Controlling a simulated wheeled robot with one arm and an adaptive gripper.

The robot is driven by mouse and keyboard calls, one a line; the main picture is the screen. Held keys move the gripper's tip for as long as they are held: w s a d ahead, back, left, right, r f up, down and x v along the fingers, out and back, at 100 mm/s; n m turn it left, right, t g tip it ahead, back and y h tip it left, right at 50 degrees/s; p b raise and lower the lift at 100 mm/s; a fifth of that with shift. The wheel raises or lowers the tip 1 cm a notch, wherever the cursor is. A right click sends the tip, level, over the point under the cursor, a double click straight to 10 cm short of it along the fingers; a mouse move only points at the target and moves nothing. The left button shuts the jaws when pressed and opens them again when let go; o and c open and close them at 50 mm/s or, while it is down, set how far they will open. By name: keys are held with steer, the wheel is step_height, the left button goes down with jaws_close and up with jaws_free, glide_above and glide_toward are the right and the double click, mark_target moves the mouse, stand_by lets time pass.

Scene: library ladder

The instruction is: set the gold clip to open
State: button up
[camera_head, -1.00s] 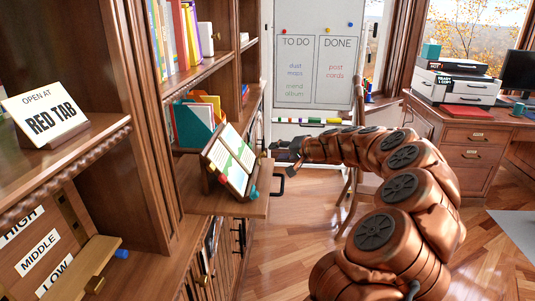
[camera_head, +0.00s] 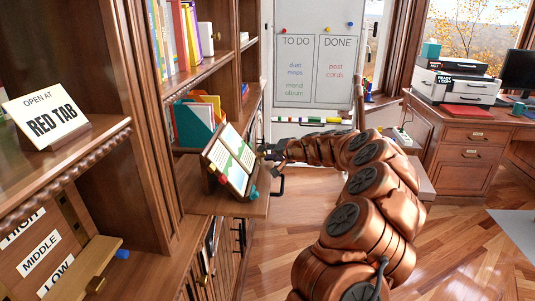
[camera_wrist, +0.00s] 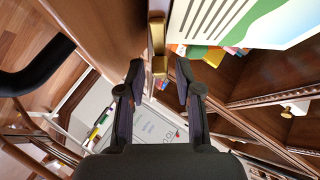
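The gold clip (camera_wrist: 157,38) shows in the wrist view as a narrow brass bar with a block at its lower end, beside the edge of the open book (camera_wrist: 238,20). I cannot make it out clearly in the head view. The book (camera_head: 231,160) leans on a wooden stand on a pull-out shelf. My gripper (camera_wrist: 157,82) is open, its two dark fingers apart with nothing between them. The clip's block lies just beyond the fingertips, roughly in line with the gap. In the head view my gripper (camera_head: 272,152) is at the book's right side, partly hard to see.
A sign (camera_head: 46,115) reads "OPEN AT RED TAB". A whiteboard (camera_head: 315,70) stands behind. The floor to the right is open up to the desk (camera_head: 470,155).

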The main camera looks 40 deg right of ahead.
jaws_close()
steer(key=shift+r+p, duration=0.1)
steer(key=shift+p, duration=0.45)
steer(key=shift+m+g+p, duration=0.3)
steer(key=shift+m+p, duration=0.1)
steer(key=shift+p, duration=0.05)
steer(key=shift+s+d+f+m+h+p, duration=0.1)
steer(key=shift+d+f+m+h+p, duration=0.05)
steer(key=shift+f+m+h+p, duration=0.2)
steer(key=shift+o, duration=1.2)
jaws_free()
